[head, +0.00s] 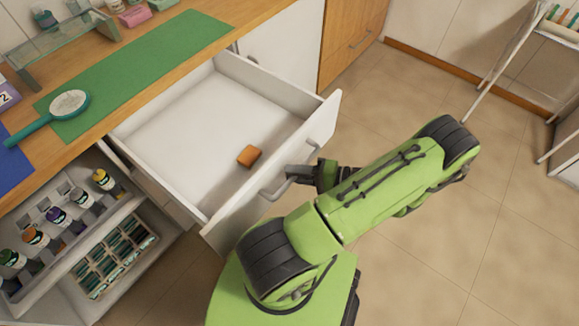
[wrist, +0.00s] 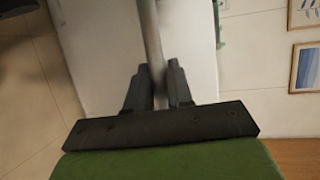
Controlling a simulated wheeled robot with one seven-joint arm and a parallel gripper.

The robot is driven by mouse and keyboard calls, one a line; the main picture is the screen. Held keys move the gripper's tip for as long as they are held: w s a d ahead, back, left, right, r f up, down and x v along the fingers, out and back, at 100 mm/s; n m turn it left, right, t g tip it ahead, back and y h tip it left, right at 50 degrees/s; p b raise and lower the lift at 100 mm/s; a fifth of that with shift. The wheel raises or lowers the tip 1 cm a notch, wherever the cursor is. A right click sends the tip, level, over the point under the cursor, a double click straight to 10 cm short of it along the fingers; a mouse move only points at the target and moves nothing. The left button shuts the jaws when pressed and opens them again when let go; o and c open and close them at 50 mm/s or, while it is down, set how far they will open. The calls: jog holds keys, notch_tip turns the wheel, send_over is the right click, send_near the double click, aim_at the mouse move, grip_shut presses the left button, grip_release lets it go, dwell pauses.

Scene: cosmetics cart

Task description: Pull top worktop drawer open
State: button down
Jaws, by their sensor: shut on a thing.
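The top worktop drawer (head: 180,128) is white and stands pulled well out from under the wooden worktop in the head view. An orange-brown block (head: 249,155) lies inside it near the front. The drawer's grey bar handle (head: 272,194) is on its front panel. My gripper (head: 291,175) is at the handle, outside the drawer front. In the wrist view the gripper's two dark fingers (wrist: 158,88) stand on either side of the grey bar (wrist: 150,35), shut on it. The exact contact is small in the head view.
The worktop (head: 150,62) bears a green mat, a teal hand mirror (head: 62,107) and a glass shelf (head: 62,42). Below at left, an open compartment holds a rack of bottles (head: 50,225) and a divided tray (head: 118,255). Tiled floor at right is clear up to a white-framed cart (head: 520,50).

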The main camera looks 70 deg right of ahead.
jog(key=shift+s+a, duration=0.1)
jog(key=shift+s, duration=0.2)
jog(key=c, duration=1.1)
grip_release()
jog(key=shift+s, duration=0.1)
jog(key=p+v, duration=0.2)
jog(key=v, duration=1.3)
jog(key=shift+s, duration=0.3)
